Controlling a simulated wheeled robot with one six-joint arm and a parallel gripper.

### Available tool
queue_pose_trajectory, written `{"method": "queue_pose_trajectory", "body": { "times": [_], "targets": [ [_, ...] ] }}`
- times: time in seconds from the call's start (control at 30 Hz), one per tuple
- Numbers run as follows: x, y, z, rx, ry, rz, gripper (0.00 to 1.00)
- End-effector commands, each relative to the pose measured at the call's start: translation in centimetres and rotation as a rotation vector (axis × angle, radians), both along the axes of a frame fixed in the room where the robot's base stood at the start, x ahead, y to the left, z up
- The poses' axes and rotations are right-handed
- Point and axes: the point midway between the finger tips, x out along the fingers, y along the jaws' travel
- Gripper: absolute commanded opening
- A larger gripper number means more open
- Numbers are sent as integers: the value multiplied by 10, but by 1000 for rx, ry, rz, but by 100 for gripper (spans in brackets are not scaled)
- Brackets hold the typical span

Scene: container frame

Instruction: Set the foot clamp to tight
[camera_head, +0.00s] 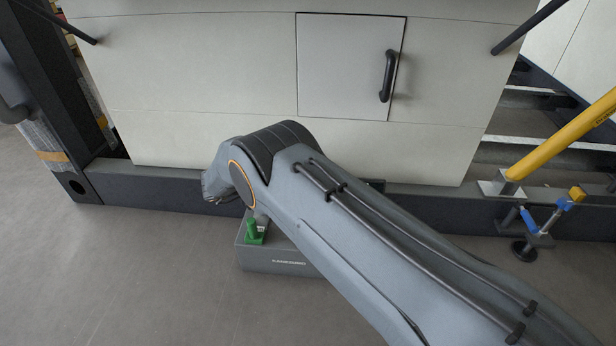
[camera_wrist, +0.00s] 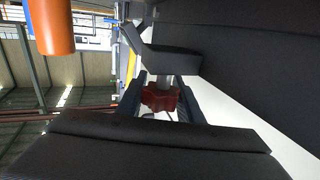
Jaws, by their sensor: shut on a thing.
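In the wrist view, my gripper (camera_wrist: 160,98) has its two dark fingers on either side of a red lobed knob (camera_wrist: 160,97) and is shut on it. A pale metal stem (camera_wrist: 165,77) shows just beyond the knob. In the head view my arm covers the gripper and the red knob. I cannot tell from these views whether this knob belongs to the foot clamp. A blue clamp (camera_head: 538,228) with a yellow-orange end block and a round black foot stands at the lower right of the head view, apart from my arm.
A grey box (camera_head: 285,262) with a green fitting (camera_head: 254,232) sits on the floor under my arm. A dark base beam (camera_head: 430,198) runs below the beige panels. A yellow strut (camera_head: 565,135) slants at right. The left floor is clear. An orange cylinder (camera_wrist: 50,25) shows in the wrist view.

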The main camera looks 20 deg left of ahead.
Motion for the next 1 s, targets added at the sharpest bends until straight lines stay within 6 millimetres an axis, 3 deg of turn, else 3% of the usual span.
{"method": "queue_pose_trajectory", "body": {
  "times": [0.77,0.8,0.9,1.0],
  "targets": [
    [-2,-4,1,-2,0,-103,11],
    [-2,-4,1,-2,0,-103,35],
    [-2,-4,1,-2,-1,-102,52],
    [-3,-3,1,-2,-1,-100,52]
  ]
}}
